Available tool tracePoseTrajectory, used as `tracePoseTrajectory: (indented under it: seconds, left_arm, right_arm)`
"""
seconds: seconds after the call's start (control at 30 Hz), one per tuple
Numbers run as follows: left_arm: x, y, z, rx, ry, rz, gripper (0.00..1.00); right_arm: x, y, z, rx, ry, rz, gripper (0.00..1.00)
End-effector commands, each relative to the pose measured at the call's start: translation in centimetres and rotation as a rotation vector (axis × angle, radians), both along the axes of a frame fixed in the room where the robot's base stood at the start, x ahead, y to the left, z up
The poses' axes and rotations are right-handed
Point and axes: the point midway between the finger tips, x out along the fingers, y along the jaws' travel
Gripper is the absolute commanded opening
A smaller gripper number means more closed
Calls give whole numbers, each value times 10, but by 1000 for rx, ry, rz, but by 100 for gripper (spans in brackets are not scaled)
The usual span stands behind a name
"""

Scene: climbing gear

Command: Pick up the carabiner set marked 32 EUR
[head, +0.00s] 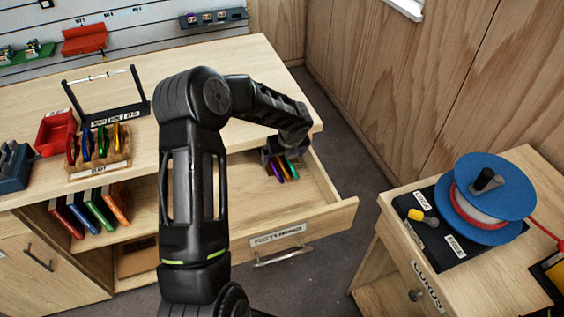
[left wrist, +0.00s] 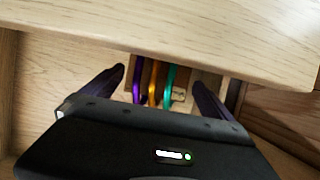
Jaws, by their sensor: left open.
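A set of purple, orange and green carabiners (head: 283,171) stands in the open drawer (head: 318,205) marked RETURNS. In the left wrist view the set (left wrist: 152,85) is upright in front of a wooden holder with a small tag (left wrist: 179,94), whose print I cannot read. My left gripper (head: 285,156) is over the drawer, open, with one finger on each side of the set; it also shows in the left wrist view (left wrist: 160,82). Another carabiner set (head: 97,143) in several colours stands in a wooden rack (head: 98,166) on the counter. My right gripper is not in view.
The counter edge (left wrist: 200,40) overhangs the drawer close to my left gripper. A black stand (head: 108,95) and red bin (head: 56,132) are on the counter. A blue cord reel (head: 490,190) sits on the right cabinet. Colourful books (head: 90,212) fill the shelf below.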

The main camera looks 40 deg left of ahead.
Motion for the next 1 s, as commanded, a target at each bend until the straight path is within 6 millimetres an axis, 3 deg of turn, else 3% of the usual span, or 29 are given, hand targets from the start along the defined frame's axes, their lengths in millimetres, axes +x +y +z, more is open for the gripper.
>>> tracePoseTrajectory:
  seconds: [0.2,1.0]
  left_arm:
    - [4,5,-15,0,-1,0,98]
    - [4,5,-16,1,-1,-1,98]
  right_arm:
    - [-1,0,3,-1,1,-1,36]
    - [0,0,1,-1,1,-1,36]
